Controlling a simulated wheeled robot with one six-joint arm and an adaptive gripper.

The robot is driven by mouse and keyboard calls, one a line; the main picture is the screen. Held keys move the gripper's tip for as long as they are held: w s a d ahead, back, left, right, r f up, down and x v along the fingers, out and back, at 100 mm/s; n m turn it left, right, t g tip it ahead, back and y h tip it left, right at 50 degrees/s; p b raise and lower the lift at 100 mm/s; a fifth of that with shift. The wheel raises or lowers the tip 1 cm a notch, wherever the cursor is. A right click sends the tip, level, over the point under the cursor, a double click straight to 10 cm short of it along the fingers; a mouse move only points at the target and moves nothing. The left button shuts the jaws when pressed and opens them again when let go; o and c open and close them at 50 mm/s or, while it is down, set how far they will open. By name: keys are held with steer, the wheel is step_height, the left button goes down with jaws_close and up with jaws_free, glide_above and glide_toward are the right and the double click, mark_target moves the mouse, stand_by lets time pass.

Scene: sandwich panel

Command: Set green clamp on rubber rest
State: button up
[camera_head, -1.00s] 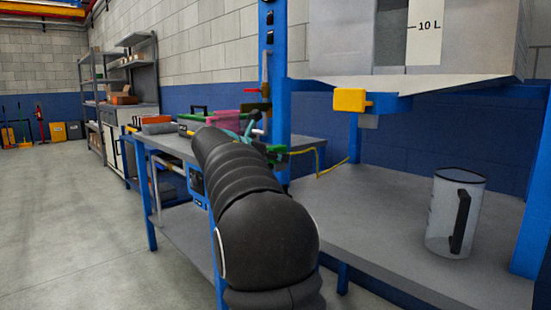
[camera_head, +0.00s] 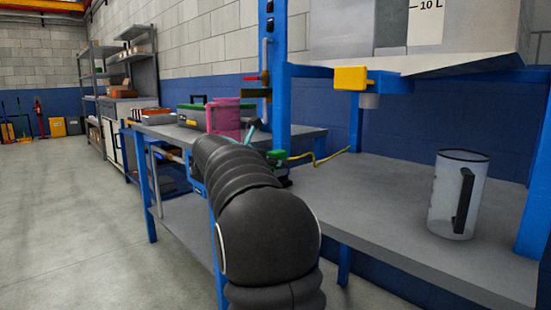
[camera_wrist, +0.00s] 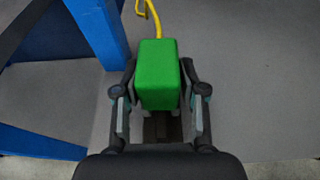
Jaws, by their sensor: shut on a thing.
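The green clamp (camera_wrist: 158,75) is a bright green block in the middle of the wrist view. My gripper (camera_wrist: 160,110) is shut on it, with one finger on each side. In the head view, a small green part (camera_head: 277,154) shows past the end of my arm, near the blue post. A dark block (camera_wrist: 162,127) lies below the clamp between my fingers in the wrist view. It may be the rubber rest, and I cannot tell whether the clamp touches it. My arm hides much of this spot in the head view.
A yellow cord (camera_head: 320,160) runs close by the clamp. A clear jug (camera_head: 458,195) stands on the grey bench (camera_head: 390,215) at the right. A blue post (camera_head: 273,80) rises beside my gripper. A pink container (camera_head: 224,118) stands on the bench behind.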

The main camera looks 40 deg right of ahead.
steer(key=shift+f, duration=0.65)
stand_by(0.8)
steer(key=o, duration=1.3)
steer(key=v, duration=1.2)
steer(key=shift+s, duration=0.1)
